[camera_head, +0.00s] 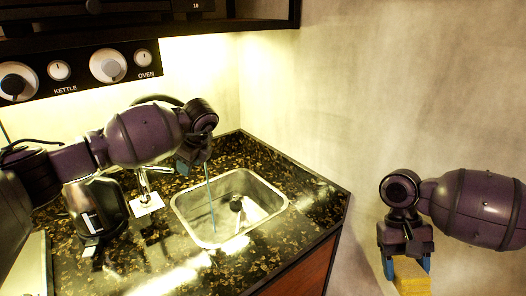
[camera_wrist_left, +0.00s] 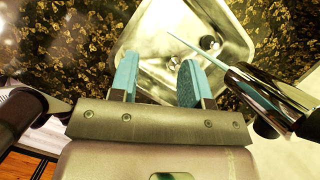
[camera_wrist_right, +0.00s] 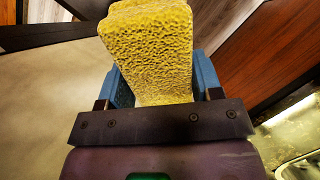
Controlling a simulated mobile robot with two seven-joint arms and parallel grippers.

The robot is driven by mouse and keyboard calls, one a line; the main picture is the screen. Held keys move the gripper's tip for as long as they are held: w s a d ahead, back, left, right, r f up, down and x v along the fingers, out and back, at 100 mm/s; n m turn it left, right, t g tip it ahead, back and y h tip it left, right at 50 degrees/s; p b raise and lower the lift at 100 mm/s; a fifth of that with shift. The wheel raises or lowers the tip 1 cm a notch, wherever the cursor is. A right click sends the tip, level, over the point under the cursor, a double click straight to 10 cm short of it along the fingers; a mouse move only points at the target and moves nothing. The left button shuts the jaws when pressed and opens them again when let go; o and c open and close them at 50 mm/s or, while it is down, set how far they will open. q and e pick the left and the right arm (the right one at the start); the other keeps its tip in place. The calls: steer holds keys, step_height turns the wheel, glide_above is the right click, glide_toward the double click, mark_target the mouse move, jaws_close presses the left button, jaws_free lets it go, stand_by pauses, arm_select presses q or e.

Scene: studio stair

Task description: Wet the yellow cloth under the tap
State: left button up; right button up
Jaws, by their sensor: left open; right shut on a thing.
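The yellow cloth (camera_head: 411,277) is a thick, rough-textured block, held between the blue fingers of my right gripper (camera_head: 405,266). It fills the middle of the right wrist view (camera_wrist_right: 150,50). This gripper is beyond the counter's right edge, away from the sink (camera_head: 188,214). The stream (camera_head: 211,205) falls into the sink. My left gripper (camera_wrist_left: 157,80) is open and empty beside the tap.
A dark kettle (camera_head: 97,208) stands on the dark speckled counter (camera_head: 275,250), left of the tap. A shelf (camera_head: 150,22) hangs above, with a knob panel (camera_head: 85,70) below it. The wall (camera_head: 390,90) is at the right. Space between sink and right gripper looks clear.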

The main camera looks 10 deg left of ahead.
arm_select(q)
steer(key=shift+w+d+f+n+p, duration=0.1)
steer(key=shift+d+f+n+p, duration=0.1)
steer(key=shift+n, duration=0.45)
steer(key=shift+w+d+f+n+p, duration=0.1)
steer(key=shift+d+f+n+p, duration=0.1)
steer(key=shift+n, duration=0.45)
arm_select(e)
steer(key=shift+w+r, duration=0.25)
steer(key=shift+r, duration=0.3)
arm_select(q)
steer(key=p, duration=0.2)
glide_above(161, 168)
steer(key=d, duration=0.3)
arm_select(e)
steer(key=shift+r, duration=0.95)
arm_select(q)
steer(key=x, duration=0.4)
steer(key=shift+s+a, duration=0.3)
steer(key=shift+a, duration=0.05)
arm_select(e)
steer(key=shift+r, duration=0.25)
arm_select(q)
steer(key=shift+a+f, duration=0.2)
steer(key=shift+f, duration=0.25)
jaws_close()
